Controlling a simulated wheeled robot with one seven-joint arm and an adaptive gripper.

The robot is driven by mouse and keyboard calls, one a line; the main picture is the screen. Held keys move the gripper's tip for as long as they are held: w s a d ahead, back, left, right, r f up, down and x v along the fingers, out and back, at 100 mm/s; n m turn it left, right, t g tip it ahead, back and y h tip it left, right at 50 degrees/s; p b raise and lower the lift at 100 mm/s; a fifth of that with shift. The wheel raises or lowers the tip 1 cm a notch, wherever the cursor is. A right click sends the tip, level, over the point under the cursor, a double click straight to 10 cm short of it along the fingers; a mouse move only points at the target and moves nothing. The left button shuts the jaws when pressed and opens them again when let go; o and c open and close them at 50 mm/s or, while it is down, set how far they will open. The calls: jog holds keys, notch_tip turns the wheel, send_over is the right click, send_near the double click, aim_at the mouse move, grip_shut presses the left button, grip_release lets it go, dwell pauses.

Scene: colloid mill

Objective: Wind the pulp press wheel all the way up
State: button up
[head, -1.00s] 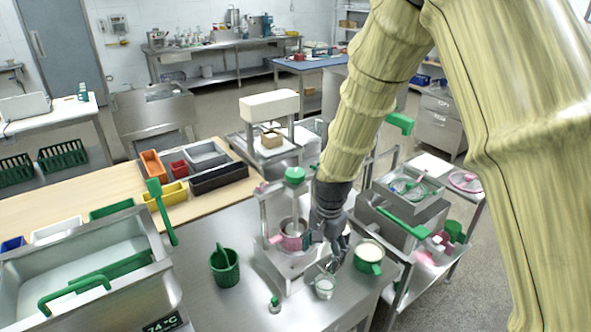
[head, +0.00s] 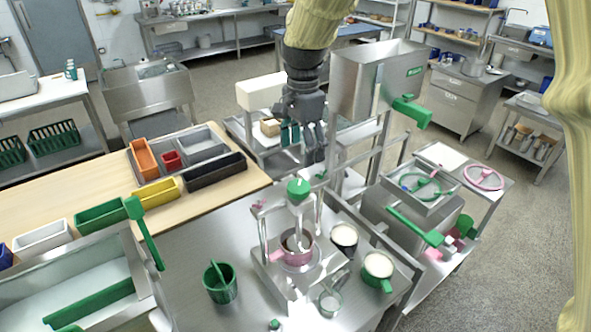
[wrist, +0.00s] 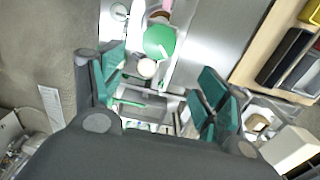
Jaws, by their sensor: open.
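A small steel press frame (head: 265,232) stands on the steel bench. A green round knob or wheel (head: 299,188) tops its upright screw. I cannot tell for sure that this is the pulp press wheel. A pink-handled pot (head: 296,247) sits under the screw. My gripper (head: 302,142) is open and empty, above and behind the press in the head view, pointing down. In the wrist view my gripper (wrist: 160,85) shows its green fingers spread apart. The green knob (wrist: 160,42) appears beyond them, near the top middle, not touched.
A green-handled pot (head: 377,268), a dark cup (head: 344,236), a glass (head: 330,302) and a green bucket (head: 220,285) stand around the press. A tall steel hopper (head: 365,80) is close right of my gripper. A pink wheel (head: 483,177) lies on the right table.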

aim_at(299, 185)
jog(key=s+f+p, duration=0.2)
jog(key=shift+s+a+f, duration=0.3)
jog(key=shift+f, duration=0.05)
jog(key=f, duration=0.2)
jog(key=w+f+p, duration=0.1)
jog(key=w+f, duration=0.1)
jog(key=f, duration=0.1)
jog(key=shift+f+p, duration=0.3)
jog(key=shift+p, duration=0.1)
jog(key=shift+s+f+p, duration=0.3)
jog(key=shift+s+f, duration=0.25)
jog(key=shift+w+f, duration=0.4)
jog(key=shift+f, duration=0.05)
jog(key=shift+s+r, duration=0.15)
jog(key=shift+s, duration=0.1)
jog(key=shift+c, duration=0.8)
jog(key=c, duration=0.9)
